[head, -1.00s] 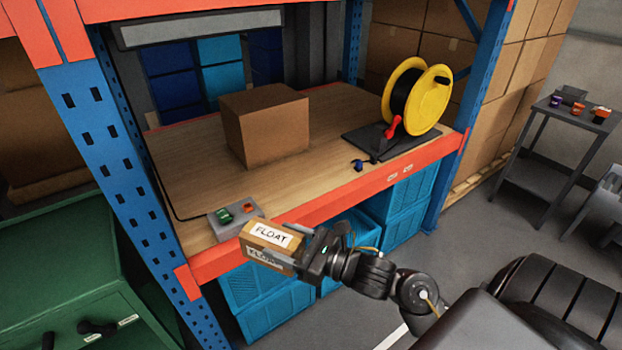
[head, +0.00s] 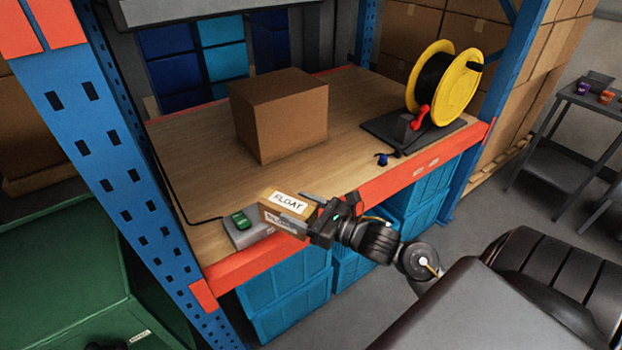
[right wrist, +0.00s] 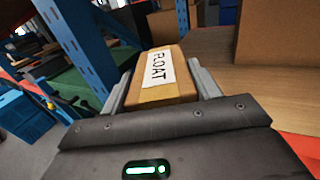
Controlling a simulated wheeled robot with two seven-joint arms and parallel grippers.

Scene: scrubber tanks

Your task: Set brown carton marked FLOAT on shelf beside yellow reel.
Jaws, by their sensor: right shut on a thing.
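The small brown carton marked FLOAT (head: 283,210) is held by my right gripper (head: 300,222) at the front edge of the shelf (head: 360,125). In the right wrist view the carton (right wrist: 162,80) sits between both fingers, its label up. In the head view it overlaps the grey control box (head: 248,232); whether they touch I cannot tell. The yellow reel (head: 463,82) stands on a dark base plate at the right of the shelf, away from the carton. My left gripper is not in view.
A large brown box (head: 285,115) stands mid-shelf. Bare wood lies between it and the reel. An orange beam (head: 390,187) edges the shelf front, and a blue upright (head: 110,150) stands at left. Blue crates (head: 290,300) are below.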

